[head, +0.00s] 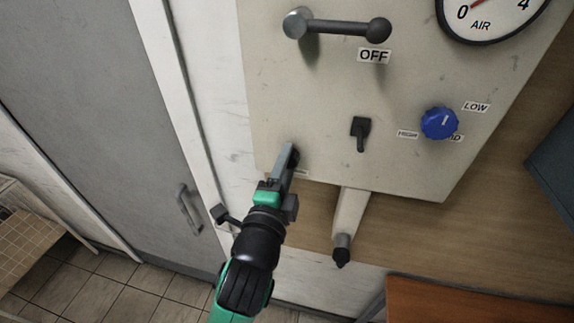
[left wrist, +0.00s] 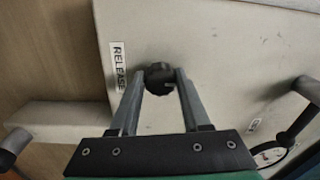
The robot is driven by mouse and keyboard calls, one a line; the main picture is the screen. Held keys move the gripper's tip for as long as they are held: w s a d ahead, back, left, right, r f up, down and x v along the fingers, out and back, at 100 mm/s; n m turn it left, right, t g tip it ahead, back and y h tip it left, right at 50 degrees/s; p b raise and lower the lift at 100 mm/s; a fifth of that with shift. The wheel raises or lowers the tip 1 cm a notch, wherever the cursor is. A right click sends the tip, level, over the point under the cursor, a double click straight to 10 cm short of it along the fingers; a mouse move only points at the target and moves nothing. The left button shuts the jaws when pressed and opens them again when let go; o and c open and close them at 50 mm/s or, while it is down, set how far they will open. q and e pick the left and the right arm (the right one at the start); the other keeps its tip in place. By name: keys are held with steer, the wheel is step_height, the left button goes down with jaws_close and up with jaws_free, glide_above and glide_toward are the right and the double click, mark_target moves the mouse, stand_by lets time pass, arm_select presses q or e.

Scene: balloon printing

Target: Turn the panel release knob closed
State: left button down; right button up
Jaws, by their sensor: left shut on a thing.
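The panel release knob (left wrist: 159,76) is a small dark round knob on the cream panel (left wrist: 215,45). A RELEASE label (left wrist: 119,68) is beside it in the left wrist view. My left gripper (left wrist: 160,82) has one finger on each side of the knob and is shut on it. In the head view my left gripper (head: 287,160) is at the lower left corner of the panel (head: 300,110), and it hides the knob there. My right gripper is in neither view.
Right of the gripper are a black switch (head: 361,133), a blue dial (head: 439,123) and an AIR gauge (head: 490,14). A grey lever (head: 338,27) is above, by an OFF label (head: 374,56). A pale arm with a black tip (head: 347,222) hangs below the panel.

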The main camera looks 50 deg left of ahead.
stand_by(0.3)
arm_select(q)
steer(key=shift+c, duration=1.9)
jaws_free()
steer(key=p+v, duration=0.3)
steer(key=v, duration=0.8)
steer(key=shift+s+d, duration=0.2)
steer(key=shift+s, duration=0.05)
